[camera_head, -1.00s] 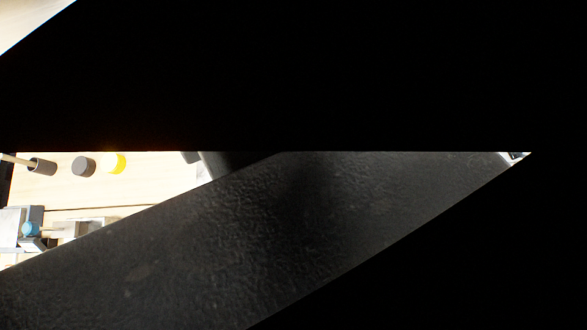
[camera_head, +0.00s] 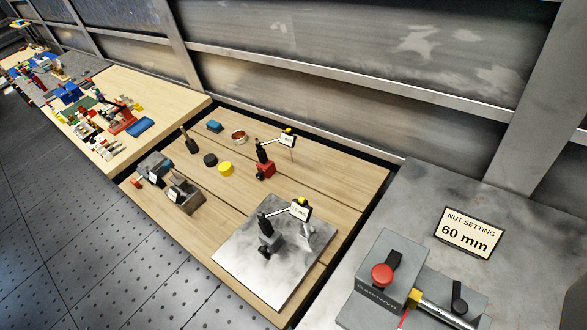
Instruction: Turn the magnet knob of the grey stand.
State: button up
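The grey stand (camera_head: 275,241) is a small magnetic base with a black post and a dial gauge with a white label. It stands upright on a shiny grey metal plate (camera_head: 242,262) at the near right corner of the wooden table. A small black knob (camera_head: 264,251) shows on the near left face of its base; which way it is turned is too small to tell. My gripper is not in view, so its state and its distance from the stand do not show.
A similar red stand (camera_head: 265,169) with a gauge is behind it. A yellow disc (camera_head: 225,168), a black disc (camera_head: 210,159) and grey vises (camera_head: 184,195) lie left. A grey bench with a "60 mm" sign (camera_head: 468,232) and a red-button fixture (camera_head: 382,276) is at right.

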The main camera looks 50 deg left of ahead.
aim_at(263, 251)
jog(key=z, duration=1.3)
jog(key=k, duration=1.4)
jog(key=u, duration=1.05)
jog(key=i, duration=1)
jog(key=u, duration=0.05)
